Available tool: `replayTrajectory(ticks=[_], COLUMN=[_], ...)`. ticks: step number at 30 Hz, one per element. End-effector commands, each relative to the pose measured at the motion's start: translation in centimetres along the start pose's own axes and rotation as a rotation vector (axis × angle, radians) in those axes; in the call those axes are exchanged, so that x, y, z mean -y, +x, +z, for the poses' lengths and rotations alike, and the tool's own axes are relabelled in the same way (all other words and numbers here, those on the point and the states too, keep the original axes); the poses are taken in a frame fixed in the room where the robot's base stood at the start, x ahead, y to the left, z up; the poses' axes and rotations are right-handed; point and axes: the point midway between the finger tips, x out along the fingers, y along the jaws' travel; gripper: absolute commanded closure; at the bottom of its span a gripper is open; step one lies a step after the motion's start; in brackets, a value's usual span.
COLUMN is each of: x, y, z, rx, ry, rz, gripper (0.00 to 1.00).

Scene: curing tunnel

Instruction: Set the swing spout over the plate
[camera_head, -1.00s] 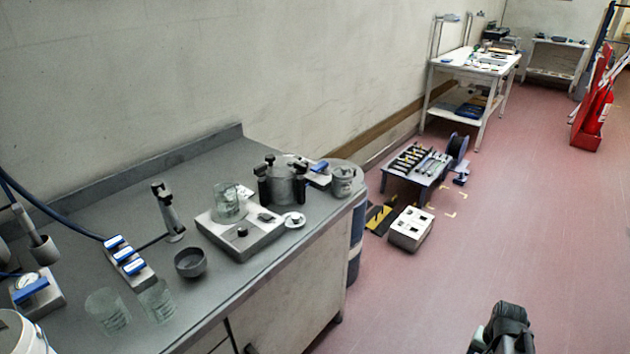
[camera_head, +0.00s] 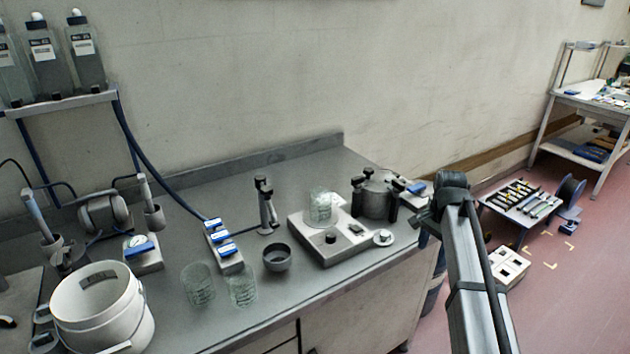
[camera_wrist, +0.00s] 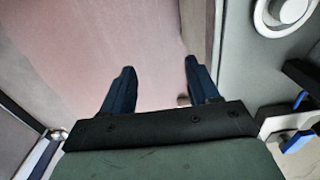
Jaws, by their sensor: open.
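What looks like the swing spout is a short grey upright post (camera_head: 265,206) with a dark head, standing on the grey counter left of the hotplate. A thin arm runs from it low to the left, away from the hotplate; which part swings is too small to tell. The plate appears to be the pale hotplate unit (camera_head: 329,252), with a dark knob and a glass beaker (camera_head: 319,207) on top. My gripper's two dark fingers (camera_wrist: 160,82) are apart and empty in the wrist view, with pink floor beyond them. In the head view my arm is at the right, beside the counter's right end.
A grey bowl (camera_head: 277,258) sits in front of the post. A lidded pot (camera_head: 376,195) stands right of the hotplate. Blue-handled valves (camera_head: 222,244), two beakers (camera_head: 198,285) and a white bucket (camera_head: 101,307) are left. Bare counter lies behind the post.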

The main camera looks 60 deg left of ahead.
Motion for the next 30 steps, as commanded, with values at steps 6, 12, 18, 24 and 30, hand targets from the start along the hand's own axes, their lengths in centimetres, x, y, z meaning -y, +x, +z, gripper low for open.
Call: replayTrajectory(ticks=[6, 12, 18, 24, 30], x=[10.5, 18.3, 24.4, 27.7, 28.7], y=[-7.7, -14.9, -22.4, -28.2, -30.6], z=[6.4, 14.1, 23.0, 30.3, 33.7], rx=[-0.001, 0.000, 0.001, 0.003, 0.003], ry=[-0.007, -0.007, -0.007, -0.003, 0.000], rz=[-0.004, -0.004, -0.005, -0.004, -0.003], gripper=[0.40, 0.40, 0.40, 0.40, 0.40])
